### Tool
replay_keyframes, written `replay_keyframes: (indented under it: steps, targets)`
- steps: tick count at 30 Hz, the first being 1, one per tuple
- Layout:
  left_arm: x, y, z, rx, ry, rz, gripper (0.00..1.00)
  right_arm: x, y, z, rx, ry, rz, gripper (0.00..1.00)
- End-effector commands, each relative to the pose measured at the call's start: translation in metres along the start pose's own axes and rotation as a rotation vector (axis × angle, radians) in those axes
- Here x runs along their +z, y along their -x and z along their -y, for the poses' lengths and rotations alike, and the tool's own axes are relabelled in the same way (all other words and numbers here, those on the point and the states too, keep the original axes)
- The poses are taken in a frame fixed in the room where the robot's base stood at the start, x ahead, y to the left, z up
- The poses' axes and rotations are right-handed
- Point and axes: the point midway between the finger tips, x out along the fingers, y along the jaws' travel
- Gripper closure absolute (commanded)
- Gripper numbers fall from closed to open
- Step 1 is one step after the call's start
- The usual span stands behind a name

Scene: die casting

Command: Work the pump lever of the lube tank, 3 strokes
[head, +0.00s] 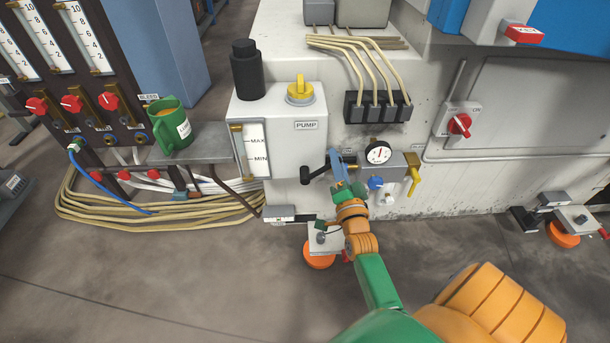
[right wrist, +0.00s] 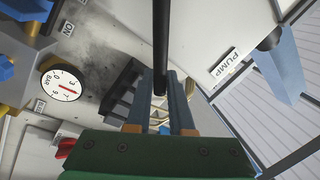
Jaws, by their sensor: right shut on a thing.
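The white lube tank (head: 279,112) stands in the middle of the head view. It has a PUMP label, a yellow cap on top and a MAX/MIN level gauge. The black pump lever (head: 317,173) shows just below the tank, its dark left end bare. My right gripper (head: 336,163) is shut on the lever from the front. In the right wrist view, the lever (right wrist: 160,45) is a dark rod running between the two fingers (right wrist: 160,95). The fingers hide the gripped part. My left gripper is in neither view.
A pressure gauge (head: 378,153) and a yellow-handled valve (head: 413,173) sit close right of my right gripper. A green mug (head: 171,127) stands on a grey shelf at left. Beige hoses (head: 150,217) lie coiled below it. The front floor is open.

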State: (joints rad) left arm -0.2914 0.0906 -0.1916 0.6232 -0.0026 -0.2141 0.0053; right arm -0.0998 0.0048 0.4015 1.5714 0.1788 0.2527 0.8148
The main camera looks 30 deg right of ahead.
Motion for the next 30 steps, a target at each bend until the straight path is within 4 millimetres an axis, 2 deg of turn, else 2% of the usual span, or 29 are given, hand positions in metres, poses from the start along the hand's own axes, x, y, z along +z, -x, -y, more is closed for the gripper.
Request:
replay_keyframes:
  steps: [8,12,15,19,26,30]
  targets:
    - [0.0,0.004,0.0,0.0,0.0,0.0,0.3,-0.001,0.0,0.003,0.0,-0.003,0.001,1.0]
    - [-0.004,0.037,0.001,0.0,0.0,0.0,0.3,-0.001,-0.006,0.03,0.0,0.186,0.041,1.0]
    - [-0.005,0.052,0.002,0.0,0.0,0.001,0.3,0.005,-0.008,0.042,0.0,0.331,0.07,1.0]
    - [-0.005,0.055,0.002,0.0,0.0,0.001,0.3,0.011,-0.009,0.044,-0.001,0.424,0.087,1.0]
    - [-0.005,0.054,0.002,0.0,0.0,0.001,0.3,0.012,-0.009,0.044,-0.003,0.436,0.086,1.0]
    - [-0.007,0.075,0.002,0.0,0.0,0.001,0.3,0.021,-0.013,0.064,-0.002,0.614,0.123,1.0]
